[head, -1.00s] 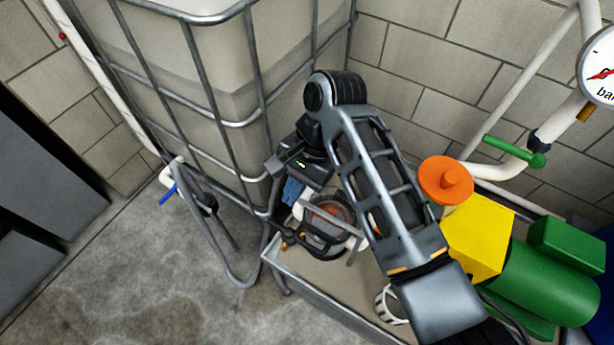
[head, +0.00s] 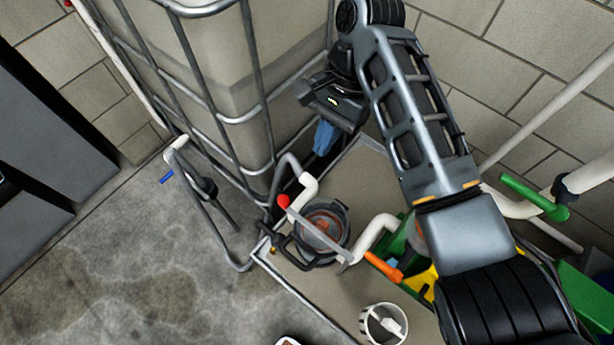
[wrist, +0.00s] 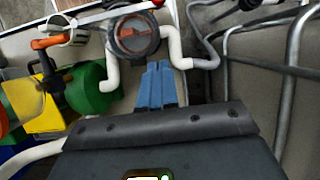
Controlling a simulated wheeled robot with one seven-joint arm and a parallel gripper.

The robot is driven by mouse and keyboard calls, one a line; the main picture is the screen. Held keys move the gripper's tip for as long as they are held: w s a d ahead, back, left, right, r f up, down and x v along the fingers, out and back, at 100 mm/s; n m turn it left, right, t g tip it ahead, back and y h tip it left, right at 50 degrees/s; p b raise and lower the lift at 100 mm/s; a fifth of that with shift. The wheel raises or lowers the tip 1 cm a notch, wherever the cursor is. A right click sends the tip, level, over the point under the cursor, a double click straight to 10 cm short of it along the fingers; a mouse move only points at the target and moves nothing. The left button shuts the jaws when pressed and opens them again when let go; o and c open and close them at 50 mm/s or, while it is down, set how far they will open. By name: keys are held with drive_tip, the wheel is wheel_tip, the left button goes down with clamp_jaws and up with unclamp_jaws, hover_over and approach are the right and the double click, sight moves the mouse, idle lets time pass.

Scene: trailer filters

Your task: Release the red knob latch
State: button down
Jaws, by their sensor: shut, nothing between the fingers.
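The red knob (head: 283,201) sits at the upper left end of a pale bar (head: 318,233) that crosses the round grey filter housing (head: 339,214). The knob also shows at the top edge of the wrist view (wrist: 158,4), with the housing (wrist: 134,40) just below it. My gripper has blue fingers (head: 322,138), held above and beyond the housing in the head view and apart from the knob.
White pipe elbows (head: 308,188) flank the housing. An orange handle (head: 383,266), a white cup (head: 383,324) and a green-and-yellow pump (head: 420,285) stand right of it. The caged tank (head: 225,110) rises behind left. Open concrete floor (head: 130,265) lies left.

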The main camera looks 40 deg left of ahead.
sight(316, 229)
drive_tip(key=shift+f, duration=0.1)
drive_tip(key=s+f, duration=0.7)
drive_tip(key=f, duration=0.2)
drive_tip(key=shift+s+a, duration=0.25)
drive_tip(key=shift+s, duration=0.1)
drive_tip(key=shift+s+a, duration=0.1)
idle(0.4)
